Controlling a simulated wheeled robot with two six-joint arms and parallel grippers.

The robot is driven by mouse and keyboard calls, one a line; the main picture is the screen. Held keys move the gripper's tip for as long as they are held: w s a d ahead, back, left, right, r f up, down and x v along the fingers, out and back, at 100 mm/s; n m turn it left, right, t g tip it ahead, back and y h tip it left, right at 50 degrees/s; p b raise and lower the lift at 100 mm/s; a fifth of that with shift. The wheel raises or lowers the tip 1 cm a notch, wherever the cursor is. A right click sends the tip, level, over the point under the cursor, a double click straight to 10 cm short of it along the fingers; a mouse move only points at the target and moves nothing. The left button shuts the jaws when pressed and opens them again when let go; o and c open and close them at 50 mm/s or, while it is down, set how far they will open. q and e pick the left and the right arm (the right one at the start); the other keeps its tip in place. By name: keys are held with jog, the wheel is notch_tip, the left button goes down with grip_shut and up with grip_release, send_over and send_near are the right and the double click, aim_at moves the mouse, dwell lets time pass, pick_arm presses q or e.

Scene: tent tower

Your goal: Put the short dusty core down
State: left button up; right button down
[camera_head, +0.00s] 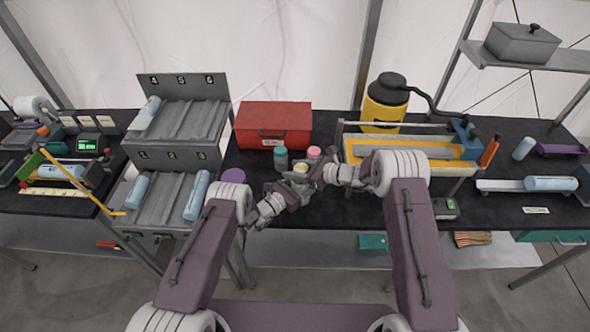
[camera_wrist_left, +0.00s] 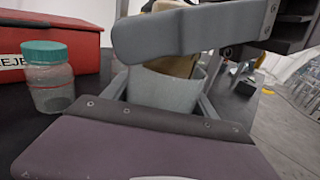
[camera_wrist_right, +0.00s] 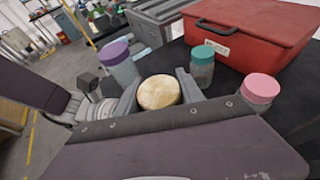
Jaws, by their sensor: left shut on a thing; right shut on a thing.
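The short core (camera_wrist_right: 158,92) shows its round beige end between the fingers of my right gripper (camera_wrist_right: 158,98). In the left wrist view a pale grey-blue core (camera_wrist_left: 172,92) with a tan upper part sits between the fingers of my left gripper (camera_wrist_left: 165,95); it looks like the same core. A grey finger crosses in front of it. In the head view both grippers meet at the core (camera_head: 282,183) over the black table, left gripper (camera_head: 271,196) and right gripper (camera_head: 308,180) close together. Whether its bottom touches the table is hidden.
A teal-lidded jar (camera_wrist_right: 203,66), a pink-lidded jar (camera_wrist_right: 258,92) and a purple-lidded jar (camera_wrist_right: 118,60) stand close by. A red box (camera_head: 273,126) is behind, a grey rack (camera_head: 170,195) left, a tray with yellow edges (camera_head: 405,148) right. Dark table is bare in front.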

jog(key=shift+f, duration=0.15)
jog(key=shift+f, duration=0.45)
jog(key=c, duration=0.7)
grip_release()
jog(key=shift+c, duration=0.2)
jog(key=shift+r, duration=0.1)
jog(key=shift+s+d+r, duration=0.25)
jog(key=shift+d+r, duration=0.4)
jog(key=shift+r, duration=0.15)
jog(key=v, duration=1)
jog(key=shift+s+d+r, duration=0.15)
jog(key=shift+s, duration=0.1)
